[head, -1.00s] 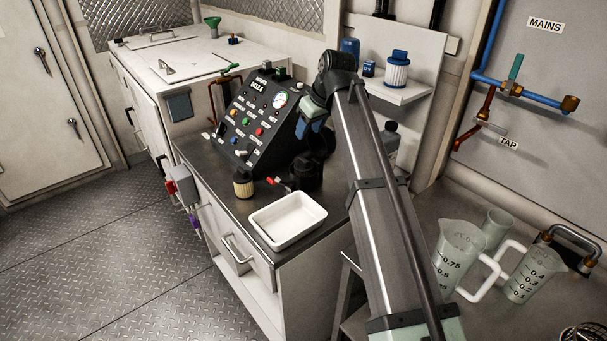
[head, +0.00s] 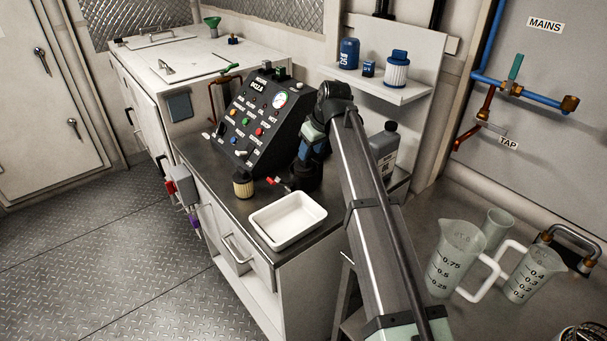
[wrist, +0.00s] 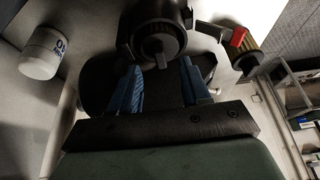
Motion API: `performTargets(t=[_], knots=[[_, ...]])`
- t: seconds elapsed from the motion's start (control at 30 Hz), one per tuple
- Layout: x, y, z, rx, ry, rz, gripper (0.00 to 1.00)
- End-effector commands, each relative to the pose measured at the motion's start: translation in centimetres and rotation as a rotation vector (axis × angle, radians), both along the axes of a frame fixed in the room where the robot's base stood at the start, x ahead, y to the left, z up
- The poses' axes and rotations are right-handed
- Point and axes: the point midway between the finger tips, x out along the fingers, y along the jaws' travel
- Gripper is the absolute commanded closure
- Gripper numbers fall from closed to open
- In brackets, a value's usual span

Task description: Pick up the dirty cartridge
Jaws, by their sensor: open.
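The dirty cartridge, a tan cylinder with a dark top (head: 243,184), stands on the dark bench top in front of the control panel; what looks like it shows at the upper right of the wrist view (wrist: 245,58). My gripper (wrist: 160,88) is open, its two blue fingers apart with nothing held between them. A round black housing (wrist: 158,38) lies just beyond the fingertips in the wrist view. In the head view my gripper (head: 306,158) is over the black housing, right of the cartridge; its fingertips are partly hidden.
A red-handled valve (head: 277,182) sits between cartridge and housing. A white tray (head: 262,232) lies in front. The control panel (head: 243,140) stands behind. A grey bottle (head: 384,145) is behind my arm. A clean white-and-blue cartridge (head: 397,72) stands on the shelf.

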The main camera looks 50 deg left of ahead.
Motion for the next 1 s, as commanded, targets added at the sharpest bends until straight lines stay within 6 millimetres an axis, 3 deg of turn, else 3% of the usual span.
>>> performTargets(t=[0.4,0.67,1.0], knots=[[0.1,2.6,-3.9,-0.001,0.001,0.000,0.53],[0.1,2.7,-4.2,0.000,0.000,0.000,0.53],[0.1,2.7,-4.2,0.000,0.000,0.000,0.85]])
